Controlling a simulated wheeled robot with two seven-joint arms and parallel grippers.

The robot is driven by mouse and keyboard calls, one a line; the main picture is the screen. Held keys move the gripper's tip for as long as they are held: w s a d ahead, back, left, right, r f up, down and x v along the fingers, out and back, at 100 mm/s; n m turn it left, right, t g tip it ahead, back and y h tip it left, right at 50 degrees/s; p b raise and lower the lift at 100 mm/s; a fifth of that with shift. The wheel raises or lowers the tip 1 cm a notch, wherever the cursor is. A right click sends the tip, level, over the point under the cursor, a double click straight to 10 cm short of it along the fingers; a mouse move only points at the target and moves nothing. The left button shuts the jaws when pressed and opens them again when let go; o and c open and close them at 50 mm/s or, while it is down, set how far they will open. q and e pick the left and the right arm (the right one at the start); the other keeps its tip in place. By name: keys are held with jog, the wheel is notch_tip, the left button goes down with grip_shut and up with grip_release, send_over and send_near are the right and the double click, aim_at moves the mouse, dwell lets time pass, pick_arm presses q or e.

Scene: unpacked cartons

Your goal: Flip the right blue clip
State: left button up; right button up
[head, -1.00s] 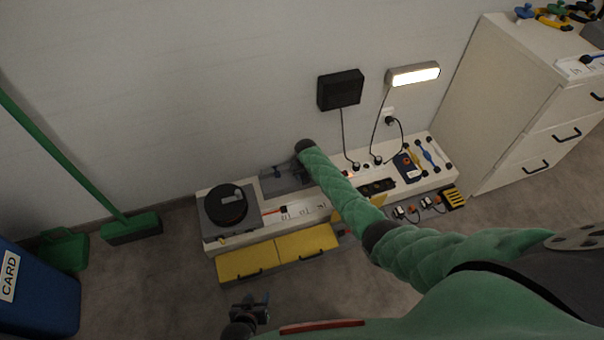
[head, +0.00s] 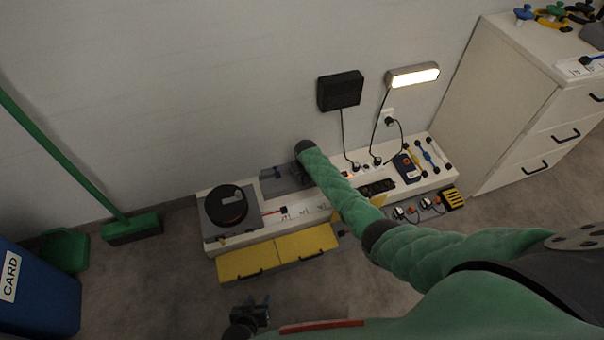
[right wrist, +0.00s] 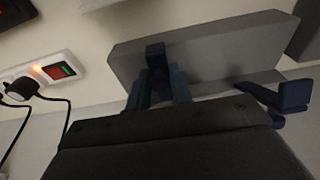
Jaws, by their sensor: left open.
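A grey case (right wrist: 200,50) fills the upper middle of the right wrist view. It also shows in the head view (head: 270,188), on the white bench by the wall, partly behind my right arm. One dark blue clip (right wrist: 155,52) is on its edge at my right gripper's (right wrist: 161,85) fingers; this is the clip on the power-strip side. The other blue clip (right wrist: 292,96) sticks out at the case's other end, clear of the fingers. The right fingers straddle the near clip; whether they press on it is unclear. My left gripper (head: 262,309) is open and empty, low in front of the bench.
A black round device (head: 227,206) on a grey base stands at the bench's left. Yellow drawers (head: 250,262) are below. Power-strip switch and plug (right wrist: 30,85) are beside the case, with cables. A lit lamp (head: 412,75) hangs above.

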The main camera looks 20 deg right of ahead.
pick_arm(q)
jog(key=shift+w+r, duration=0.15)
jog(key=shift+w, duration=0.15)
pick_arm(e)
jog(key=shift+r, duration=0.1)
jog(key=shift+c, duration=0.2)
pick_arm(q)
jog(key=shift+s, duration=0.1)
pick_arm(e)
jog(key=shift+w+r, duration=0.1)
